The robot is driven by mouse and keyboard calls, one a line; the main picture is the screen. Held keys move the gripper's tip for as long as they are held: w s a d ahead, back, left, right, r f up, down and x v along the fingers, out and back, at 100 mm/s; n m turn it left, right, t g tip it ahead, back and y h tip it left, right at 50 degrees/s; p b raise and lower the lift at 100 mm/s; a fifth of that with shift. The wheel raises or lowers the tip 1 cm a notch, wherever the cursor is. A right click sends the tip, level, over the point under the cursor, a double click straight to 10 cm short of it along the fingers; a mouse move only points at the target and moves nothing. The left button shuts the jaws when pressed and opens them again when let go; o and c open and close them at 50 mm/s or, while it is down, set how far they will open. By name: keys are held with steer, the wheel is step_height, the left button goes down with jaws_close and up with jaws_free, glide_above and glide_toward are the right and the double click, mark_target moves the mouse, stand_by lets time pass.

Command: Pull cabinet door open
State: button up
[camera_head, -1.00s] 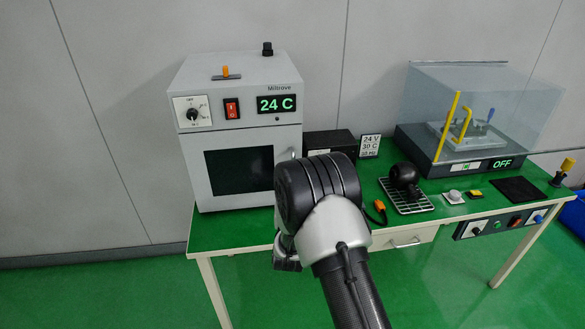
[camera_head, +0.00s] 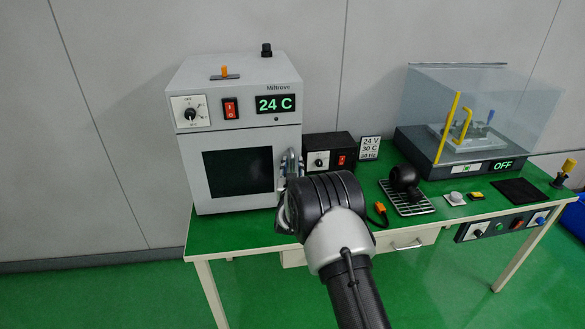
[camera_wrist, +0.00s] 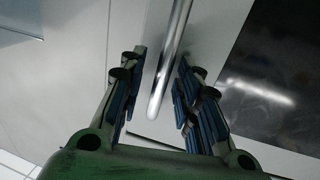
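The grey cabinet (camera_head: 190,150) stands at the left of the green table, with a dark window (camera_head: 238,172) in its shut door (camera_head: 240,205). In the wrist view the door's metal bar handle (camera_wrist: 172,60) runs between the two fingers of my gripper (camera_wrist: 158,95). The fingers are apart, with a gap on both sides of the bar. The dark window (camera_wrist: 275,85) shows to the right of the handle. In the head view my gripper is mostly hidden behind my wrist, close to the right edge of the door.
A small black box (camera_head: 330,150) stands right of the cabinet. A black object on a wire rack (camera_head: 412,205) and an orange-tipped cable (camera_head: 381,208) lie farther right. A clear-covered device (camera_head: 450,145) stands at the back right. The floor in front of the table is free.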

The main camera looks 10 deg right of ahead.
jaws_close()
stand_by(0.6)
